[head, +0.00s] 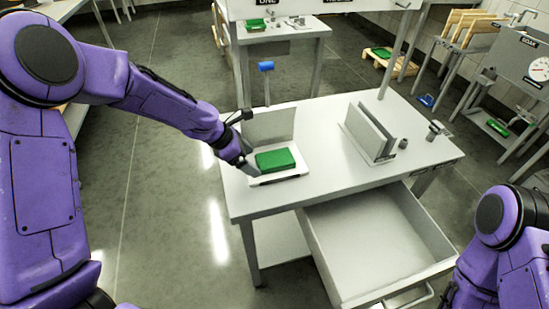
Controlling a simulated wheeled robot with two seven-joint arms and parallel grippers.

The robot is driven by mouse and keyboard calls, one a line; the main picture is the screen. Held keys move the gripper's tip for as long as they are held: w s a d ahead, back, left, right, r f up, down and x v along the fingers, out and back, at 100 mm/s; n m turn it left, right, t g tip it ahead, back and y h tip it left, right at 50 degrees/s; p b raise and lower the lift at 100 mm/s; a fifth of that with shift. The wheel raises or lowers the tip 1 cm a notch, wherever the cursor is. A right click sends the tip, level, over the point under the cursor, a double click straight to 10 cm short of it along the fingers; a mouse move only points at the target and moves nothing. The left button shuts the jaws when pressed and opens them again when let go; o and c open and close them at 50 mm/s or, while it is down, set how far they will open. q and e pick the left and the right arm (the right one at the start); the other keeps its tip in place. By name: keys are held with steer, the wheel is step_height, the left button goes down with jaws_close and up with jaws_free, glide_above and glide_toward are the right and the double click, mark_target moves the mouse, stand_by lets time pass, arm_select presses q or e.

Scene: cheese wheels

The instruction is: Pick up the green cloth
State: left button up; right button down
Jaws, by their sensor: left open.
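A folded green cloth (275,160) lies on a small white tray or scale (297,175) at the left part of the table. My left gripper (249,170) is at the left side of the cloth, with its fingers low by the tray. The gripper is open; whether it touches the cloth I cannot tell. My right arm shows at the lower right, but its gripper is out of view.
The white table (330,180) has an upright panel behind the cloth and a metal holder (372,132) at its right. A drawer (385,285) stands open at the front. Other green items lie on a far table (310,30) and a pallet (390,62).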

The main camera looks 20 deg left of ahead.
mark_target(275, 158)
arm_select(q)
steer(key=w+d, duration=0.1)
steer(key=d, duration=0.1)
steer(key=w+d, duration=0.1)
steer(key=d, duration=0.1)
steer(key=w+d+f, duration=0.1)
steer(key=w+d, duration=0.1)
steer(key=shift+p, duration=0.3)
steer(key=shift+a+f, duration=0.1)
steer(key=shift+a, duration=0.05)
steer(key=shift+c, duration=1.2)
steer(key=c, duration=0.6)
